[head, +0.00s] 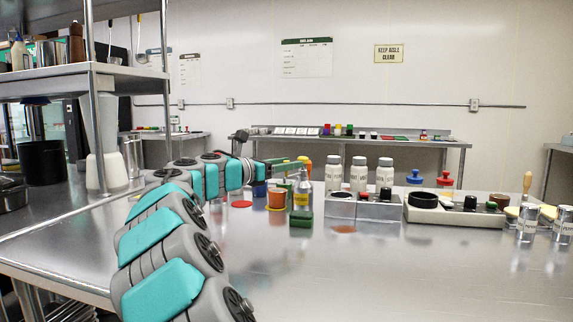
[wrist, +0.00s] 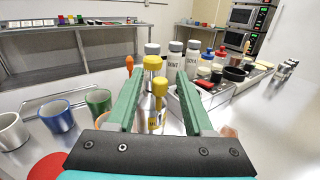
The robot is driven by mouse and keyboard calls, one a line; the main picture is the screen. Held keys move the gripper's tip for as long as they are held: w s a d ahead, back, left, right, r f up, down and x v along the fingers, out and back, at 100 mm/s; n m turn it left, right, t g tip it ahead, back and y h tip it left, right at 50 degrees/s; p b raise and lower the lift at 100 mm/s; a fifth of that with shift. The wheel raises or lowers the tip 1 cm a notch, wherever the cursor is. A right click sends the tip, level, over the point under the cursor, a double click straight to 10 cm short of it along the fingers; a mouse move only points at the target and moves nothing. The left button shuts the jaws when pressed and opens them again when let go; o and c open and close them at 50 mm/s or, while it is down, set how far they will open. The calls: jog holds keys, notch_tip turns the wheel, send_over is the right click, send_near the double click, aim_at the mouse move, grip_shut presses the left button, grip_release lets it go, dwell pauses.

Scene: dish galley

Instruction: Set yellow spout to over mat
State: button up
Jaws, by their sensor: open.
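The yellow spout (wrist: 152,62) shows between my fingers in the wrist view, with a second yellow piece just below it. A flat red disc (head: 241,204) lies left of the bottle and shows in the wrist view (wrist: 47,168). I cannot tell whether it is the mat.
Steel, blue and green cups (wrist: 57,115) stand left of my fingers. White-labelled bottles (head: 358,176) and a metal holder (head: 366,208) stand right of the yellow-label bottle. A pale tray (head: 432,214) lies farther right. The front of the steel counter (head: 400,280) is clear.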

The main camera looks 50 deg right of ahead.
jog(key=shift+c, duration=0.2)
grip_shut()
dwell(1.1)
